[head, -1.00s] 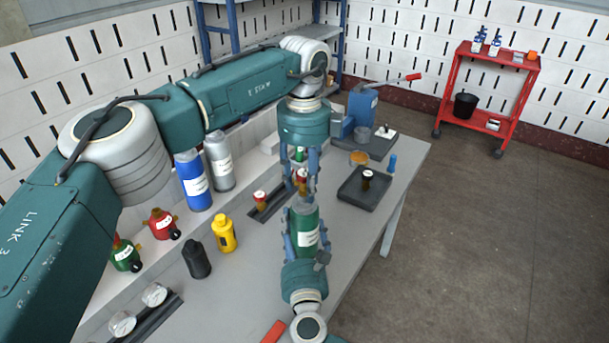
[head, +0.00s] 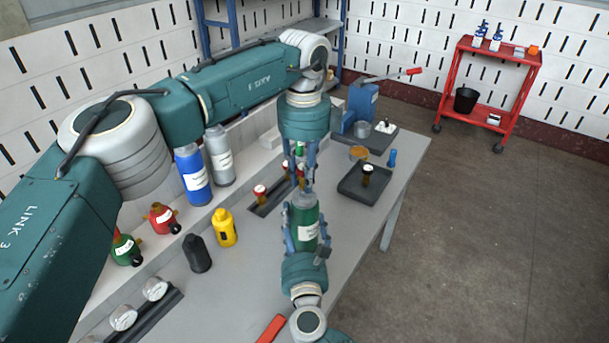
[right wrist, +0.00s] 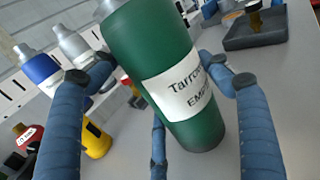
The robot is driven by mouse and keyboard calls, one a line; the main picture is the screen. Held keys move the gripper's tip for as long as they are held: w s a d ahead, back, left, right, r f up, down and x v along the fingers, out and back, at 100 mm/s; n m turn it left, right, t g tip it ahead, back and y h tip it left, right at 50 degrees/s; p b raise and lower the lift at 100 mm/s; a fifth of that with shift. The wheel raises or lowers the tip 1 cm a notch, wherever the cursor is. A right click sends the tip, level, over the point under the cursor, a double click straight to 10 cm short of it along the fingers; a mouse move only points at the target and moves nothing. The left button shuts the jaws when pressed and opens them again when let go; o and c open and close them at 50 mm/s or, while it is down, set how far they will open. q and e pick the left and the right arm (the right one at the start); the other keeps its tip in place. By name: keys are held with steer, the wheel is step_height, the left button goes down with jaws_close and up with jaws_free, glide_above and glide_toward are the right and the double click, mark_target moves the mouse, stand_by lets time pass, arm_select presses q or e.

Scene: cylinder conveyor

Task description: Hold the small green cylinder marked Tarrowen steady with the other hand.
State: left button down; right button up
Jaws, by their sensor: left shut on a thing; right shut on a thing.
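The small green cylinder (head: 307,222) stands upright with a grey top, near the middle of the head view. In the right wrist view, the green cylinder (right wrist: 160,55) carries a white label that reads in part "Tarrow" and "EM". My right gripper (head: 302,236) is shut around its body from the near side. My left gripper (head: 306,186) points down from above, fingers drawn together at the cylinder's grey top. The exact contact there is small and partly hidden.
A dark rail (head: 265,206) with red-topped brass valves (head: 260,191) lies just behind. A black tray (head: 355,190) stands to the right.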

arm_select(q)
steer(key=m, duration=0.5)
steer(key=shift+m, duration=0.5)
steer(key=m, duration=0.3)
steer(key=shift+m, duration=1.5)
